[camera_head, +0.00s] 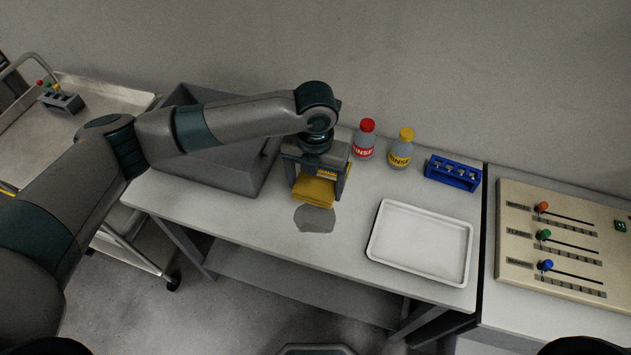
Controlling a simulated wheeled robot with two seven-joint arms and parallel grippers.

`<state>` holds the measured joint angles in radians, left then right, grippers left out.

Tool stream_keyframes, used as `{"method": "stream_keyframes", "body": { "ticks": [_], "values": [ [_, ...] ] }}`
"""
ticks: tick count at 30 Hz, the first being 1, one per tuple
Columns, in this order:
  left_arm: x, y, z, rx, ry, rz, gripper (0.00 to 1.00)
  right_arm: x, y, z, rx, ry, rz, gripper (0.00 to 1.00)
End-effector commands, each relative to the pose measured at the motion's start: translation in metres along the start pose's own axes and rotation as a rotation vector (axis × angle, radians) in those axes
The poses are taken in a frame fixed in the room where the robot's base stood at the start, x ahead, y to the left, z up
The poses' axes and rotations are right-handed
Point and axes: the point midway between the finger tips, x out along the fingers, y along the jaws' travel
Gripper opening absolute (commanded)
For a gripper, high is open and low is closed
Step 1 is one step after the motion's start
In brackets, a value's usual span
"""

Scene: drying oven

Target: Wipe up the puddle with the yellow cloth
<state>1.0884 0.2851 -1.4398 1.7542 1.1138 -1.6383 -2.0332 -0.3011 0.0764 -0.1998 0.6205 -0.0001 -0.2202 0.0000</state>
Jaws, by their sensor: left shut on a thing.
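The yellow cloth (313,191) is folded and held between the fingers of my left gripper (315,186), which points down over the table. It is just behind the puddle (314,218), a grey flat patch on the light table top (245,213). I cannot tell whether the cloth touches the table or overlaps the puddle's far edge. My right gripper is not in this view.
A grey bin (262,168) stands left of my gripper, partly hidden by my arm. A red-capped bottle (365,140), a yellow-capped bottle (401,149) and a blue rack (453,173) stand at the back. A white tray (421,242) lies right. A slider panel (560,240) is beyond.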

Motion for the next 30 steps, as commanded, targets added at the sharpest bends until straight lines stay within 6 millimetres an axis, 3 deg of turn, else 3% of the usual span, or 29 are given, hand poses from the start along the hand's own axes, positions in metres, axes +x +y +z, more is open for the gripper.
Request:
{"method": "stream_keyframes", "body": {
  "ticks": [19,30],
  "values": [
    [0.045,0.0,0.0,0.001,-0.001,0.0,0.6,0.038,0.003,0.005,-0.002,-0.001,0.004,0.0],
    [0.05,0.0,0.0,0.001,-0.001,0.0,0.6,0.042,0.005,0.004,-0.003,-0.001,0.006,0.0]
  ]
}}
